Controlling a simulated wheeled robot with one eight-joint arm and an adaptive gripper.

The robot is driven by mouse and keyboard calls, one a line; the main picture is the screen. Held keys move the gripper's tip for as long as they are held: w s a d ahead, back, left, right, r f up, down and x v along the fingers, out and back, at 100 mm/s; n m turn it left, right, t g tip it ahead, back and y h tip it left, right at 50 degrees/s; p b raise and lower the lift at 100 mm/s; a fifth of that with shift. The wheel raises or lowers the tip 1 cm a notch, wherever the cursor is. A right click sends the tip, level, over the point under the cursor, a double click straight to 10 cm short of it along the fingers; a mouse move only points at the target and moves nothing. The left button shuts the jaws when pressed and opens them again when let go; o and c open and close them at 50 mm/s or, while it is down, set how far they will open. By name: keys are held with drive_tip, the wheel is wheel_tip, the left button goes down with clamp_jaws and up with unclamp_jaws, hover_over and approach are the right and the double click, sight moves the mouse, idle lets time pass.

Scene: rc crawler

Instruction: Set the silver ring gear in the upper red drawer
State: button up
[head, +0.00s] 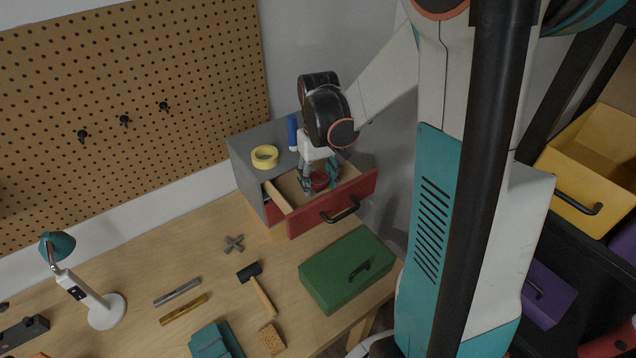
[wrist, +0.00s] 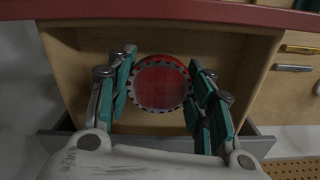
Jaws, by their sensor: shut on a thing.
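The upper red drawer (head: 353,199) is pulled open from the grey cabinet, and its wooden inside fills the wrist view (wrist: 75,80). My gripper (head: 319,172) is down in the drawer opening. In the wrist view my gripper (wrist: 161,80) has its teal fingers on either side of the silver ring gear (wrist: 160,109) and is shut on it. The ring has a toothed, grey rim. A round red surface (wrist: 160,82) shows through its middle. I cannot tell whether the ring touches what lies below it.
Yellow tape (head: 265,157) and a blue cylinder (head: 292,133) stand on the cabinet top (head: 245,150). A green box (head: 345,265), a hammer (head: 262,293), a grey cross-shaped part (head: 234,244) and a white lamp (head: 105,312) are on the bench. The bench before the cabinet is partly clear.

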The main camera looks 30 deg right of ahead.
sight(318, 177)
drive_tip(key=shift+f, duration=0.6)
drive_tip(key=shift+f, duration=0.15)
drive_tip(key=o, duration=1.3)
drive_tip(key=shift+c, duration=0.2)
wheel_tip(318, 177, up, 12)
drive_tip(key=shift+r+p, duration=0.15)
drive_tip(key=shift+p, duration=0.45)
